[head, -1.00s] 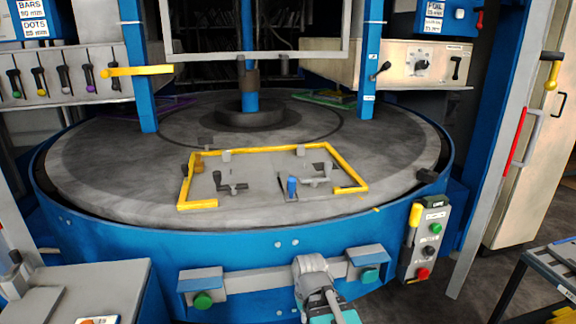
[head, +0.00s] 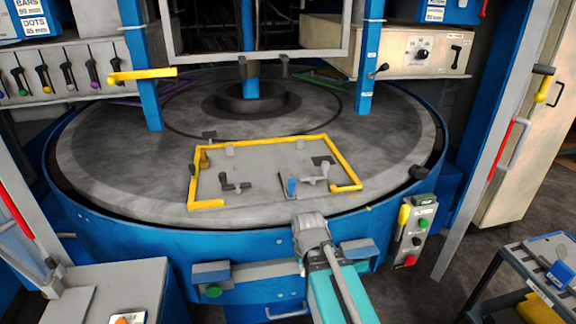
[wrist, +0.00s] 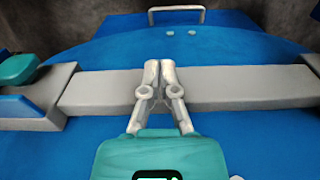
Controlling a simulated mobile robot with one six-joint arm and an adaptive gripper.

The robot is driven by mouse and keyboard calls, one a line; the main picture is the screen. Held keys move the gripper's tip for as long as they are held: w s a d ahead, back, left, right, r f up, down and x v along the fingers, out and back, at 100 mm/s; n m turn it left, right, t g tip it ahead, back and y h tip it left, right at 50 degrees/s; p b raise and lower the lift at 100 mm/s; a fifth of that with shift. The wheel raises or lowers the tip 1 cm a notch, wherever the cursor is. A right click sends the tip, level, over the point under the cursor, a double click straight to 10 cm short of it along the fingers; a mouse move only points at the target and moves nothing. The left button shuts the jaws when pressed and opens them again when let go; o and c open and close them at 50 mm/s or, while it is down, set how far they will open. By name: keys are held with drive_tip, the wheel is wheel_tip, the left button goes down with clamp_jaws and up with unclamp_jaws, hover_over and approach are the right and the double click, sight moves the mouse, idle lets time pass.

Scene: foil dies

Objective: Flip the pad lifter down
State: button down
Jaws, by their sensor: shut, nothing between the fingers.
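On the round grey table, a yellow L-cornered frame (head: 256,141) surrounds a grey plate (head: 262,160) with small levers. My gripper's fingers (wrist: 159,68) are shut and empty in the wrist view, in front of the grey front bar (wrist: 245,88).
Two button boxes (head: 211,273) (head: 358,251) stick out from the blue front housing (head: 130,235). A control pendant (head: 414,235) hangs at right. Blue posts (head: 367,60) rise behind the plate. A cart (head: 535,265) stands at lower right. Space above the plate is clear.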

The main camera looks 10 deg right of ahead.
wheel_tip(320, 180, up, 18)
drive_tip(key=w+f+p, duration=0.1)
drive_tip(key=w+p, duration=0.1)
drive_tip(key=p, duration=1.4)
wheel_tip(320, 180, up, 13)
drive_tip(key=n+t+p, duration=0.2)
drive_tip(key=n+p, duration=1.1)
drive_tip(key=n, duration=0.5)
hover_over(288, 175)
drive_tip(key=s, duration=0.5)
drive_tip(key=shift+s+a, duration=0.2)
drive_tip(key=shift+a, duration=0.15)
drive_tip(key=shift+f+b, duration=0.1)
drive_tip(key=shift+b, duration=0.25)
drive_tip(key=b+x, duration=1.3)
drive_tip(key=shift+f, duration=0.45)
